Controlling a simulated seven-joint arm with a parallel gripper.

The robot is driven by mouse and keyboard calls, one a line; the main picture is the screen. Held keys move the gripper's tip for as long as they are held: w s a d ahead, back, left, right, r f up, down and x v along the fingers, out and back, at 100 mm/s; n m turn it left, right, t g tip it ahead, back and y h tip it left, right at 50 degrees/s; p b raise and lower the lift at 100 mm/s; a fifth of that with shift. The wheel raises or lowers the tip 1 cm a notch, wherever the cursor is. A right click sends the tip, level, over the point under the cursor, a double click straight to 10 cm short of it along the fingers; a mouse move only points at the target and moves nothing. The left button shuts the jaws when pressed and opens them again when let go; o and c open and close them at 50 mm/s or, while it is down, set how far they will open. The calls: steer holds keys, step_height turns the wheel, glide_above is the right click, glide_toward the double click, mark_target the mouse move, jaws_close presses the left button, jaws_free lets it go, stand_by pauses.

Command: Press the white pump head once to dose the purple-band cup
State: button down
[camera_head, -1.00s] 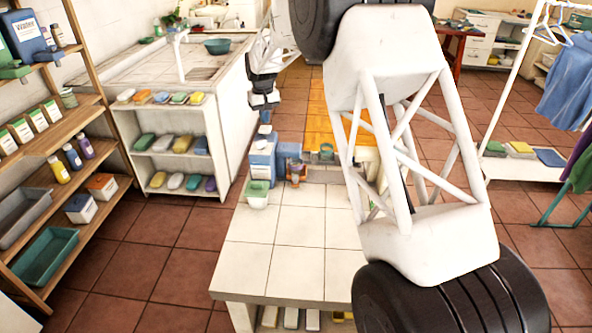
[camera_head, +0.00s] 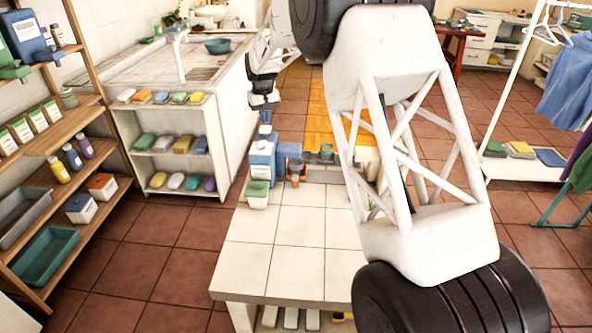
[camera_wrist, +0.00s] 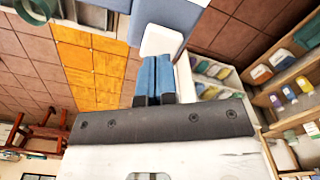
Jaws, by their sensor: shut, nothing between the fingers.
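My gripper (camera_head: 264,130) is at the far end of the white tiled table, just above a blue-and-white dispenser (camera_head: 262,158). In the wrist view its blue fingers (camera_wrist: 155,58) are shut together with nothing between them. A white piece (camera_wrist: 162,41), which looks like the pump head, lies at the fingertips, over the blue dispenser body (camera_wrist: 172,12). I cannot tell whether the fingers touch it. A white cup with a green upper part (camera_head: 257,194) stands in front of the dispenser. I cannot make out a purple band on any cup.
A second blue dispenser (camera_head: 289,158) stands close to the right, with a small orange item (camera_head: 295,179) before it. The near tabletop (camera_head: 285,255) is clear. My own arm hides the table's right side. A shelf rack (camera_head: 90,110) stands at left.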

mark_target(265, 128)
steer(key=shift+f, duration=1.8)
steer(key=shift+r, duration=1.75)
steer(key=shift+r, duration=0.1)
step_height(265, 128, up, 6)
steer(key=shift+f, duration=0.1)
stand_by(0.7)
steer(key=shift+d, duration=0.1)
stand_by(0.3)
